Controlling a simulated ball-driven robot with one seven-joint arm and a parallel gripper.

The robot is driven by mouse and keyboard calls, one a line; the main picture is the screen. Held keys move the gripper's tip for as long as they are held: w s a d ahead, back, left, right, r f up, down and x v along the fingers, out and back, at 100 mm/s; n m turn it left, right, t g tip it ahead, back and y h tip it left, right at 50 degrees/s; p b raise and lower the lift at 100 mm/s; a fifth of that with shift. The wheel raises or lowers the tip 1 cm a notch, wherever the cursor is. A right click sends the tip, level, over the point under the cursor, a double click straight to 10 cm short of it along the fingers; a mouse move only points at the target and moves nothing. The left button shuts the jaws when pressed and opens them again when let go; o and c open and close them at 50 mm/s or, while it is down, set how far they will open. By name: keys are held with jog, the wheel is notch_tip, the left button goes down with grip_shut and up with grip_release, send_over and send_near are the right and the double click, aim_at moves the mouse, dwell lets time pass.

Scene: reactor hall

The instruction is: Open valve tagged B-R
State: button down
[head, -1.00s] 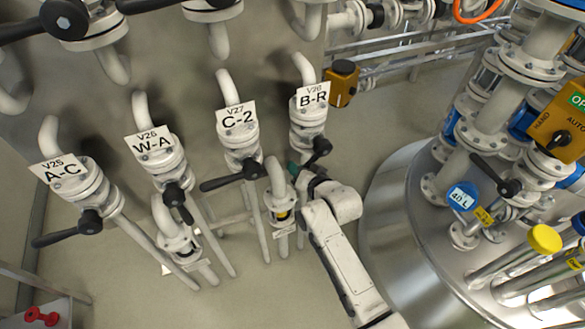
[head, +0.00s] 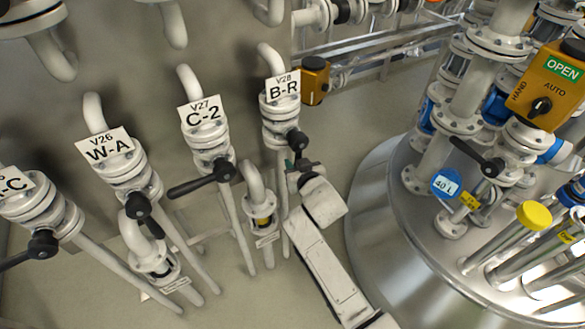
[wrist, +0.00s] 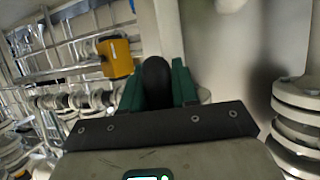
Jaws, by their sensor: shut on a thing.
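The valve B-R (head: 280,112) is a pale vertical fitting with the white tag "V28 B-R" (head: 283,87), right of valve C-2 (head: 208,142). Its black lever hub (head: 297,139) sits on its lower front. The lever points down toward my gripper (head: 298,164), which covers its end in the head view. In the wrist view, the rounded black lever end (wrist: 156,82) stands between the green-padded fingers of my gripper (wrist: 157,92). The gripper is shut on the lever. The rest of the lever is hidden there.
The C-2 lever (head: 200,184) sticks out to the left, and a low pipe elbow (head: 258,195) stands close left of my gripper. An orange box (head: 315,80) is behind B-R. A large steel vessel (head: 385,220) stands at the right.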

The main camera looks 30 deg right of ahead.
jog(key=shift+s+d+f, duration=0.1)
jog(key=shift+d+f, duration=0.05)
jog(key=shift+d, duration=0.05)
jog(key=c, duration=1.1)
grip_release()
jog(key=shift+o, duration=0.7)
jog(key=v, duration=1)
jog(key=shift+s+a+r, duration=0.15)
jog(key=shift+s+r, duration=0.15)
